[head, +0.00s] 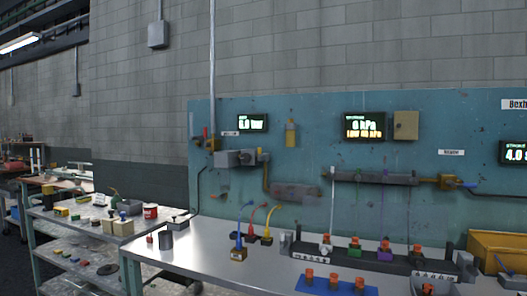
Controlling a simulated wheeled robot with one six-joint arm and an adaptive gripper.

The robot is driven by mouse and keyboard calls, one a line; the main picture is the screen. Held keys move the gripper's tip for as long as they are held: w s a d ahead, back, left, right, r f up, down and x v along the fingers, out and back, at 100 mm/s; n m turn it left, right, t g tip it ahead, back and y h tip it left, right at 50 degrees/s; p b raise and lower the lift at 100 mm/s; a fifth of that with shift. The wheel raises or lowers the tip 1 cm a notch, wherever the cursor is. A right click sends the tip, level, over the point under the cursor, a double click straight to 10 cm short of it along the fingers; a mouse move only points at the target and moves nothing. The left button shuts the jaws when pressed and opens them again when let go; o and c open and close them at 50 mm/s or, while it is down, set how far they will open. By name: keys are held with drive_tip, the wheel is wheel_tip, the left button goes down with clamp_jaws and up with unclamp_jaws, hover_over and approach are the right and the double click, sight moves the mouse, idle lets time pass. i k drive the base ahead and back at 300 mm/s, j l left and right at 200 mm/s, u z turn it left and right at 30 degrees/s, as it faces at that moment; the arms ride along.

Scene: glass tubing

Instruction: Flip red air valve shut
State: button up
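A small red valve handle (205,132) shows on the left part of the teal wall panel, beside a brass fitting (212,145). The handle looks roughly upright, but it is too small to tell its exact position. A grey pipe (212,60) comes down the wall to the fitting. A display (252,122) reading about 6.0 bar is just to the right of the valve. My gripper is not in view.
A metal workbench (190,262) runs below the teal panel (310,160). It carries coloured hose fittings (239,240), a black rack (365,258) and a blue mat (320,284). A yellow bin (490,248) stands at right. A cluttered shelf cart (75,232) stands at left.

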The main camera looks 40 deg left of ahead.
sight(208, 145)
drive_tip(key=u, duration=1.95)
drive_tip(key=i+j, duration=0.3)
drive_tip(key=i, duration=0.2)
drive_tip(key=i+j+u, duration=0.15)
drive_tip(key=i+j, duration=0.2)
drive_tip(key=i, duration=0.15)
drive_tip(key=i+j, duration=0.25)
drive_tip(key=i, duration=0.3)
drive_tip(key=i+j+u, duration=0.1)
drive_tip(key=i+j, duration=0.15)
drive_tip(key=i, duration=0.3)
drive_tip(key=i+j+u, duration=0.1)
drive_tip(key=i, duration=0.4)
drive_tip(key=j, duration=0.1)
